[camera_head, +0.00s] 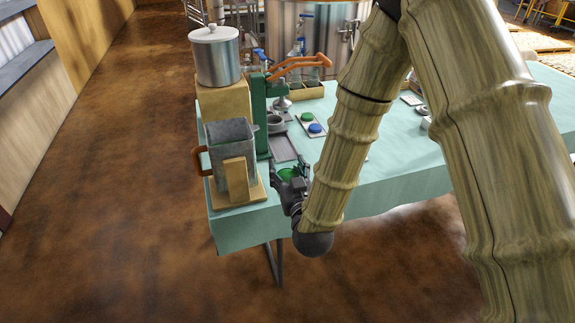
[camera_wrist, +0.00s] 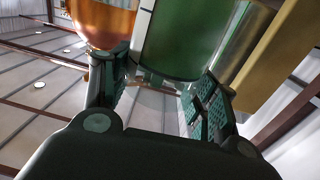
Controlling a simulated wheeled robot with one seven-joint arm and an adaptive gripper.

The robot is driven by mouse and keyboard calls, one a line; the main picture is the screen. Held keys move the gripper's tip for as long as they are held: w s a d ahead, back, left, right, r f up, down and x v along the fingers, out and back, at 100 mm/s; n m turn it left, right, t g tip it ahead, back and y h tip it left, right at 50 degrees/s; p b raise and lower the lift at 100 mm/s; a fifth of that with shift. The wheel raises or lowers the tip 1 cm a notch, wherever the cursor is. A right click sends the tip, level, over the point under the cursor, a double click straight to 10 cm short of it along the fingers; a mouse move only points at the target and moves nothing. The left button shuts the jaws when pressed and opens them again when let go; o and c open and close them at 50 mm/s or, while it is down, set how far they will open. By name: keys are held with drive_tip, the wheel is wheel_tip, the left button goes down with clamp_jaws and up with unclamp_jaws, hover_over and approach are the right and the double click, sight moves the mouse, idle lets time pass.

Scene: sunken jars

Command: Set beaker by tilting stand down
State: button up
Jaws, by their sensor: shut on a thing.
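My gripper (camera_head: 291,184) is low over the near left part of the table, to the right of the metal jug, with its fingers at a green thing (camera_head: 288,174). In the wrist view my gripper (camera_wrist: 158,82) has a finger on each side of a clear-walled cylinder with green inside, which looks like the beaker (camera_wrist: 185,45). My gripper is shut on it. A pale strip runs along its left side. The beaker looks tilted in the wrist view. In the head view my gripper hides most of it. I cannot clearly pick out a tilting stand.
A metal jug (camera_head: 231,143) with a brown handle stands on a wooden base (camera_head: 255,192) at the table's (camera_head: 235,225) left end. Behind it, a lidded pot (camera_head: 215,55) sits on a wooden block (camera_head: 224,102). A green lever press (camera_head: 259,115) has orange handles. An orange rounded thing (camera_wrist: 102,22) is near the left finger.

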drive_tip(key=shift+s+r, duration=0.1)
drive_tip(key=shift+s, duration=1.1)
drive_tip(key=d+f+m+h+p, duration=0.1)
drive_tip(key=d+f, duration=0.3)
drive_tip(key=d, duration=0.5)
drive_tip(key=s+d+f+m+h+p, duration=0.1)
drive_tip(key=d+f+m+h+p, duration=0.1)
drive_tip(key=d, duration=0.7)
drive_tip(key=shift+s+d+f+t+h+p, duration=0.15)
drive_tip(key=shift+d+f+t+h+p, duration=0.2)
drive_tip(key=shift+f+h+p, duration=0.55)
